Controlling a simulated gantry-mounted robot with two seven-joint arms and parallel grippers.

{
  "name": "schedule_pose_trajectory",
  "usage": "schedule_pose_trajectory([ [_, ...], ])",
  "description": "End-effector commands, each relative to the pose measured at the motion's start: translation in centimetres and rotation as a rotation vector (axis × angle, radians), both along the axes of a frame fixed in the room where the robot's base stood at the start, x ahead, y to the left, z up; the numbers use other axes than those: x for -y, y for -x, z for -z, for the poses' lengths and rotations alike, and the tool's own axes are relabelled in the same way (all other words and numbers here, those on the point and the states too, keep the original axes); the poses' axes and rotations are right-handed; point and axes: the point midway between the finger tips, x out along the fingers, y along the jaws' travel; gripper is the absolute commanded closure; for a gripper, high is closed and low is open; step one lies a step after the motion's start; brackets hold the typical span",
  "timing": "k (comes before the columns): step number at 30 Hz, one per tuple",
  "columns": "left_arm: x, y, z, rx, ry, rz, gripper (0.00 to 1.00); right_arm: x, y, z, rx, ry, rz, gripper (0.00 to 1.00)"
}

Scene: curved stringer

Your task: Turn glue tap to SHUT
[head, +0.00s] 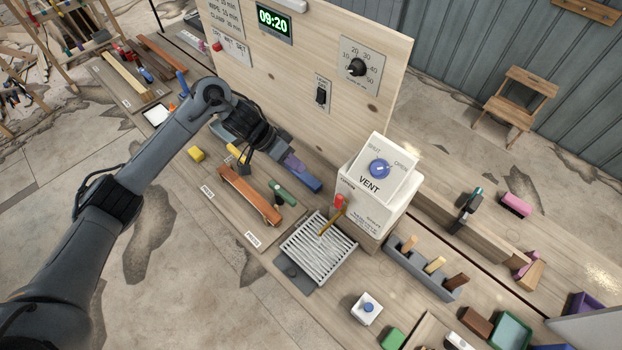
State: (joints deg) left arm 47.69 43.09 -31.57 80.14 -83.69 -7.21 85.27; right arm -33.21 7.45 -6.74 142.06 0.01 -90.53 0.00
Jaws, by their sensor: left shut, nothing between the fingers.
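A white dispenser box (374,207) stands at the middle of the bench. A red-tipped tap handle (339,202) with a brass-coloured stem (329,223) is at its front left, over a slatted grey tray (318,250). The small print beside the tap is too small to read. On top is a blue round knob (379,169) on a plate marked SHUT, OPEN and VENT. My left gripper (243,168) is shut and empty, up and left of the tap and apart from it, above the bench near a brown curved piece. My right gripper is not in view.
The brown curved piece (249,194), a green cylinder (282,192) and a blue-purple block (302,172) lie between gripper and tap. An upright wooden panel (295,70) with clock, switch and dial stands behind. A grey holder (425,271) with several pegs is at the right.

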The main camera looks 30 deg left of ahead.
Motion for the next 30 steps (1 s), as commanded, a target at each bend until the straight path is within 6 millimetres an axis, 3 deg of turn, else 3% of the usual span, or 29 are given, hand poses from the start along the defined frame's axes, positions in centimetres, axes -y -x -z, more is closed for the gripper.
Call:
schedule_pose_trajectory([
  [17,5.3,-2.0,7.4,-0.003,0.003,0.002,1.00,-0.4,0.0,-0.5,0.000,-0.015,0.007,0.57],
  [24,8.1,-1.3,7.5,0.000,0.002,0.003,1.00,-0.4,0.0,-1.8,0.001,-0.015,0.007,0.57],
  [30,9.0,-1.0,7.7,0.000,0.002,0.002,1.00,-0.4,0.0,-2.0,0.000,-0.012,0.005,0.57],
])
